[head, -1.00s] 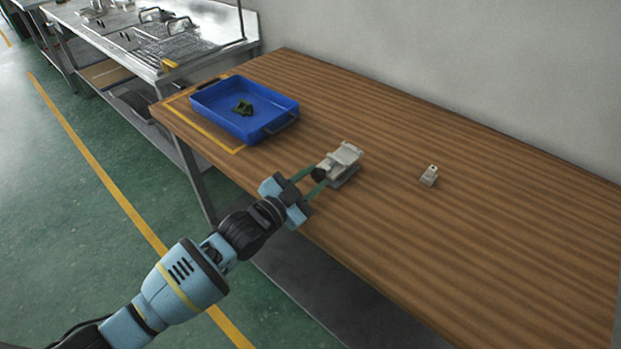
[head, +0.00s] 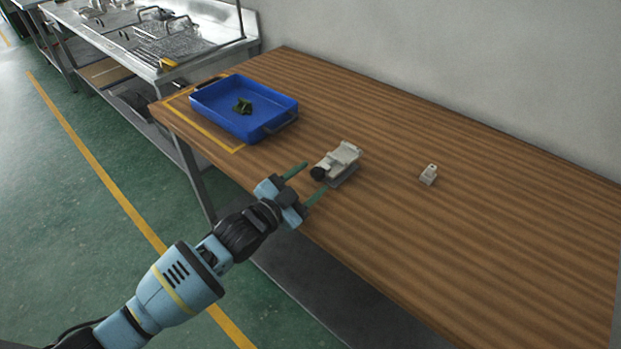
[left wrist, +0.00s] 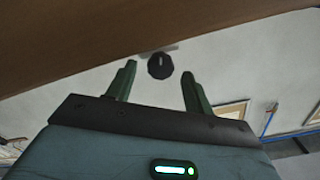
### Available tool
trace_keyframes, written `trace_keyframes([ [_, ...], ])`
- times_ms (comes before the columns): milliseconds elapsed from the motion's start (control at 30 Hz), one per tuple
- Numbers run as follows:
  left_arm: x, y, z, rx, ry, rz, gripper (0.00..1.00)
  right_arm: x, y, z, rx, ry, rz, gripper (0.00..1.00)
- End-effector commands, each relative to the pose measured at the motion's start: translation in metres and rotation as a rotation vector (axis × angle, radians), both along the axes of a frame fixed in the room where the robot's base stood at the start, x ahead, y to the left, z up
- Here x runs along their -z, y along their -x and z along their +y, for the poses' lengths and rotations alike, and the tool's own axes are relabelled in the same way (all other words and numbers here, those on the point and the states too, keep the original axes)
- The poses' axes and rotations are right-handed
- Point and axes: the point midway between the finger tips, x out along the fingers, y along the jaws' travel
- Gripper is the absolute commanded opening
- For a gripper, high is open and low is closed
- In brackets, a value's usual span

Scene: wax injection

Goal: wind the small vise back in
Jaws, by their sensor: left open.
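The small vise (head: 343,160) is pale grey and sits on the wooden table near its front edge. Its round black knob (head: 318,173) faces my left gripper. My left gripper (head: 305,181) is open, with its two green fingers apart, one toward each side of the knob and short of it. In the left wrist view the knob (left wrist: 160,66) shows between and just beyond the fingertips (left wrist: 157,70), touched by neither. Most of the vise body is hidden behind the knob there. My right gripper is not in view.
A blue tray (head: 211,109) with dark green pieces (head: 242,106) stands at the table's left end. A small pale block (head: 428,174) lies right of the vise. The table (head: 480,240) is clear farther right. A metal bench (head: 180,64) stands beyond at the left.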

Motion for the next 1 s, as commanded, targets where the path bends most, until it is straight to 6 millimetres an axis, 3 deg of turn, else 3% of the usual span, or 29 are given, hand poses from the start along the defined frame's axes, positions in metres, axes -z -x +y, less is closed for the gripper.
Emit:
trace_keyframes([
  [433,0.001,0.050,0.037,0.000,-0.001,0.002,0.52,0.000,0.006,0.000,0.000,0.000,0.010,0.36],
  [867,0.000,0.054,0.041,0.000,0.004,0.003,0.52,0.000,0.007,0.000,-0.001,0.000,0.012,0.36],
  [1000,0.000,0.053,0.041,-0.002,0.113,0.084,0.52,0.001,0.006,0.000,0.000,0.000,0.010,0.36],
])
